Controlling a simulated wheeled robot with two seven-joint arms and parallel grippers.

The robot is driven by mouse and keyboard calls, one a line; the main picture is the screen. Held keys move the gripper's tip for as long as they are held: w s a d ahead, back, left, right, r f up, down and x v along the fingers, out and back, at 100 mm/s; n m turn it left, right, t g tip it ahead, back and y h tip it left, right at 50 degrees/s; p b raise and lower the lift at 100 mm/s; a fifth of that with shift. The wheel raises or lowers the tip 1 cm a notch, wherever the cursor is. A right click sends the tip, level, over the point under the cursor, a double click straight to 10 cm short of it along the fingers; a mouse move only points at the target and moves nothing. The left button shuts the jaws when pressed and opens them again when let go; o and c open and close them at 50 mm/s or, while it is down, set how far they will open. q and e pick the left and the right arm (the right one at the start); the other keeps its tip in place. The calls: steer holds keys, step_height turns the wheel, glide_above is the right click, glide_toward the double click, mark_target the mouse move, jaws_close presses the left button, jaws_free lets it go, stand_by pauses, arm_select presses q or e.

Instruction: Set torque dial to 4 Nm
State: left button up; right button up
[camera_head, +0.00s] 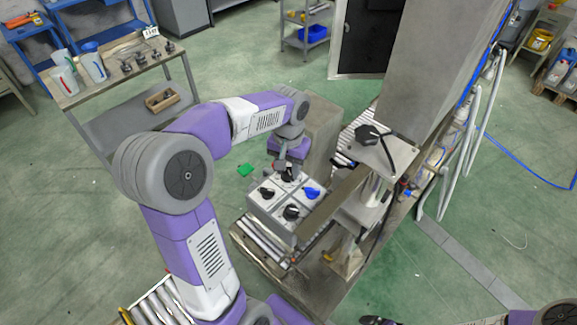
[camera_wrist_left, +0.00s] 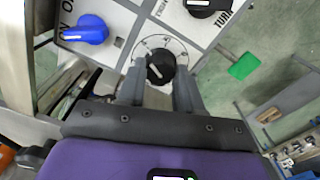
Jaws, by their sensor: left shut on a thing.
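A light grey panel box (camera_head: 258,207) with several knobs stands on the roller conveyor. The torque dial (camera_wrist_left: 161,66) is a black round knob with a white pointer mark, on a round white scale in the left wrist view. The scale's numbers are too small to read. My left gripper (camera_head: 288,172) reaches down at the box's far side, its fingers on either side of this dial and shut on it. A blue knob (camera_head: 311,192) and two other black knobs (camera_head: 266,192) (camera_head: 291,212) are on the same panel. My right gripper is not in view.
A metal fixture (camera_head: 384,158) stands close on the right of the box. A large grey column (camera_head: 425,70) rises behind it. A workbench (camera_head: 120,70) with jugs stands at the far left.

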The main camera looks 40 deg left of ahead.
mark_target(288, 171)
arm_select(q)
steer(key=o, duration=1)
steer(key=shift+o, duration=0.2)
step_height(288, 171, up, 8)
steer(key=shift+f+p, duration=0.15)
steer(key=shift+p, duration=0.35)
steer(key=shift+f, duration=0.1)
